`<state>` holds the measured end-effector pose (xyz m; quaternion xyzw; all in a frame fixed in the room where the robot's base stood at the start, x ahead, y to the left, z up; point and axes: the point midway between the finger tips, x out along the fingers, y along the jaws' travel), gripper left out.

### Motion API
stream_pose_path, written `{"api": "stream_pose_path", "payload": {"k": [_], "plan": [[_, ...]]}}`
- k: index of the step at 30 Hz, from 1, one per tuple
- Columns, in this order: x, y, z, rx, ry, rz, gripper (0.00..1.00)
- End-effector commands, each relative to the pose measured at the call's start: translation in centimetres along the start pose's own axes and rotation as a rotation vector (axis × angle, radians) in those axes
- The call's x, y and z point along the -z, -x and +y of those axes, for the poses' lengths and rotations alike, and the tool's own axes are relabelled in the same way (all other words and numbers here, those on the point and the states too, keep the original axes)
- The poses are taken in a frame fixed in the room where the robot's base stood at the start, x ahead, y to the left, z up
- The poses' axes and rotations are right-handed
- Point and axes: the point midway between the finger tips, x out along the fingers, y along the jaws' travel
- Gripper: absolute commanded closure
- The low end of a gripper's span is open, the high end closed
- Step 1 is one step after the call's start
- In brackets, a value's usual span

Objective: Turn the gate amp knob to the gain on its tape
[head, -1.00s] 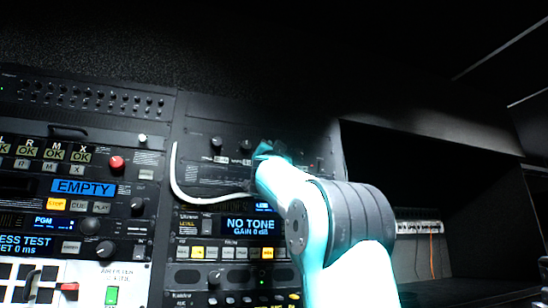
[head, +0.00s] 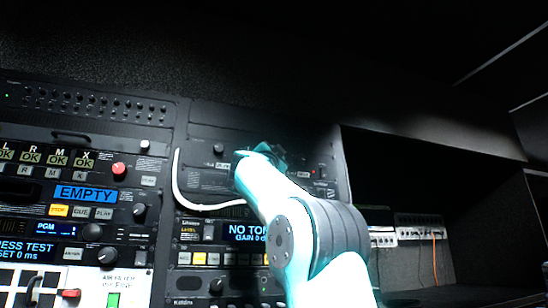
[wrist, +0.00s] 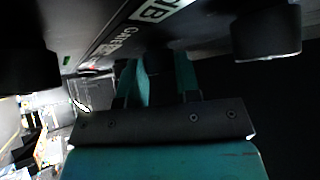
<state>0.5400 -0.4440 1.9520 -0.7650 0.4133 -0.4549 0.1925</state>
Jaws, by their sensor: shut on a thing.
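My gripper (head: 262,153) is at the dark upper-right panel (head: 205,180), with its teal fingers against a row of knobs. In the wrist view the fingers (wrist: 158,75) reach up between two dark knobs, one at the left (wrist: 25,62) and one at the right (wrist: 267,32). A pale tape (wrist: 155,12) with a tilted, cut-off marking ending in "B" is on the panel just above the fingers. The display (head: 243,233) below reads "NO TO…" and "GAIN 0", partly covered by my arm.
A white cable (head: 177,185) curves along the panel left of my gripper. A free knob (head: 219,148) is left of it. Racks with buttons, a red knob (head: 119,170) and an "EMPTY" display (head: 86,193) fill the left. A dark open bay (head: 400,180) is at the right.

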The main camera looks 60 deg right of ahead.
Motion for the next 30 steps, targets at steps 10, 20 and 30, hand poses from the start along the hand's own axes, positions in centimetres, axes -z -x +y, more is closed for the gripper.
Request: {"api": "stream_pose_path", "payload": {"k": [10,20,30], "plan": [[0.0,0.0,0.0,0.001,-0.001,0.0,0.44],[-0.3,2.5,0.3,0.004,-0.003,-0.001,0.44],[-0.6,10.8,0.5,0.006,-0.008,-0.005,0.44]]}}
